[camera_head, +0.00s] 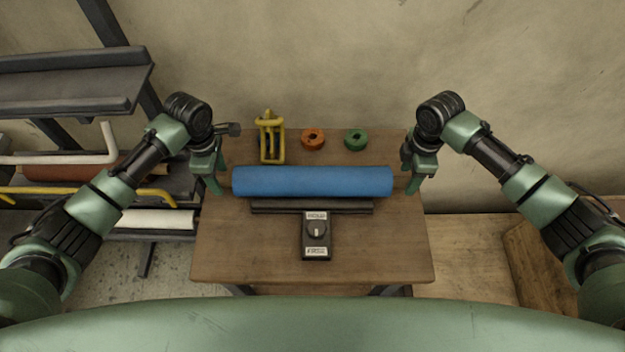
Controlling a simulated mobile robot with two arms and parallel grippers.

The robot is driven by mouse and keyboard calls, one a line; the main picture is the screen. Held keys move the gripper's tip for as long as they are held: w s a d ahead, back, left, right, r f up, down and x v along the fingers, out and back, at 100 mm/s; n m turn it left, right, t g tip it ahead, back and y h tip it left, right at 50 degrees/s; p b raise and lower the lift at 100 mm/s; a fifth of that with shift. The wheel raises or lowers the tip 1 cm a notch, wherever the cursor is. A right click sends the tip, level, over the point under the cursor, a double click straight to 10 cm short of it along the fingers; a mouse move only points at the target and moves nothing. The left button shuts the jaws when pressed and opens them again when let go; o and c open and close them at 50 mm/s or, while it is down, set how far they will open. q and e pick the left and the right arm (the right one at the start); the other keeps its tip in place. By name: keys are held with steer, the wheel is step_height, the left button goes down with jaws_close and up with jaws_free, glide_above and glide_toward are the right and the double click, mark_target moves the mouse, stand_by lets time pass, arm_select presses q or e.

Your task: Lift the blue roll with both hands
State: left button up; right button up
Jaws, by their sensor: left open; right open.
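A blue roll (312,181) lies lengthwise across the wooden table (225,243), just behind a dark bar. My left gripper (219,187) is at the roll's left end, pointing down, open and with nothing between its fingers. My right gripper (411,186) is at the roll's right end, also pointing down, open and empty. Each gripper is close to its end of the roll; whether either touches it I cannot tell.
A dark bar (270,206) and a black box with a knob (317,237) sit in front of the roll. Behind it stand a yellow frame (271,140), an orange ring (312,138) and a green ring (356,140). A rack (70,80) with rolls stands left.

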arm_select(q)
steer(key=shift+f, duration=1.45)
arm_select(e)
steer(key=shift+f, duration=1.45)
arm_select(q)
jaws_close()
arm_select(e)
jaws_close()
arm_select(q)
steer(key=shift+w+r, duration=0.1)
steer(key=shift+r, duration=0.2)
arm_select(e)
steer(key=shift+w+r, duration=0.1)
steer(key=shift+r, duration=0.2)
